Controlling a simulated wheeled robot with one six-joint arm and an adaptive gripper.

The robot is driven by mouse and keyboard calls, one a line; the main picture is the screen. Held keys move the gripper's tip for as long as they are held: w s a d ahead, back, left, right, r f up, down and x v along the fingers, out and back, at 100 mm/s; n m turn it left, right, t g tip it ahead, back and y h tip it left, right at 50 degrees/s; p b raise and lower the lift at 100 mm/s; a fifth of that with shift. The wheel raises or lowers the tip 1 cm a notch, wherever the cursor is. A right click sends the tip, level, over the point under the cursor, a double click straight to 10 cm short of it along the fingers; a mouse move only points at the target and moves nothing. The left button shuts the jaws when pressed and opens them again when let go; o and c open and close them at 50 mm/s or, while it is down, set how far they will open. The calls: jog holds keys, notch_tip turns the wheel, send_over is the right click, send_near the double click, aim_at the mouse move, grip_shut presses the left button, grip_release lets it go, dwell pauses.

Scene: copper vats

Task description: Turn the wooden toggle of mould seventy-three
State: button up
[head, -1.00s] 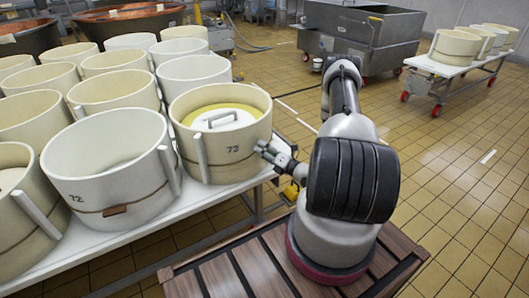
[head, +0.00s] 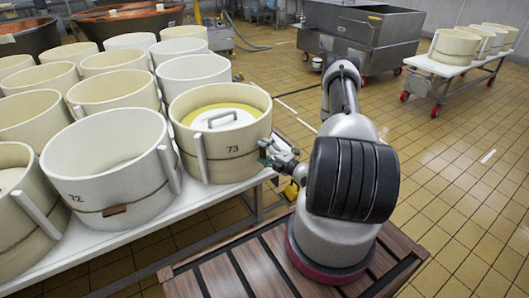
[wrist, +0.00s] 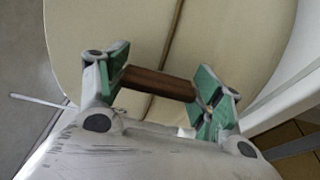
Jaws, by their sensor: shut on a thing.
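Mould seventy-three (head: 225,168) is a cream round mould with the number 73 on its wall. It stands upright at the near corner of the white table. A cord runs round it, and in the wrist view the cord crosses the mould wall (wrist: 225,40) behind the brown wooden toggle (wrist: 158,83). My gripper (head: 267,152) is at the mould's right side. In the wrist view my gripper (wrist: 162,84) has its green pads at the toggle's two ends, shut on it. The toggle lies slightly tilted across the cord. In the head view I cannot make out the toggle.
Mould seventy-two (head: 110,170), with its own toggle (head: 115,210), stands left of mould seventy-three. Several more moulds fill the white table (head: 205,198). A lid with a handle (head: 219,118) sits inside mould seventy-three. The tiled floor (head: 470,200) to the right is clear.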

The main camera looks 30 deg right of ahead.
jog(key=shift+f, duration=0.1)
dwell(0.3)
jog(key=o, duration=1)
jog(key=v, duration=1.2)
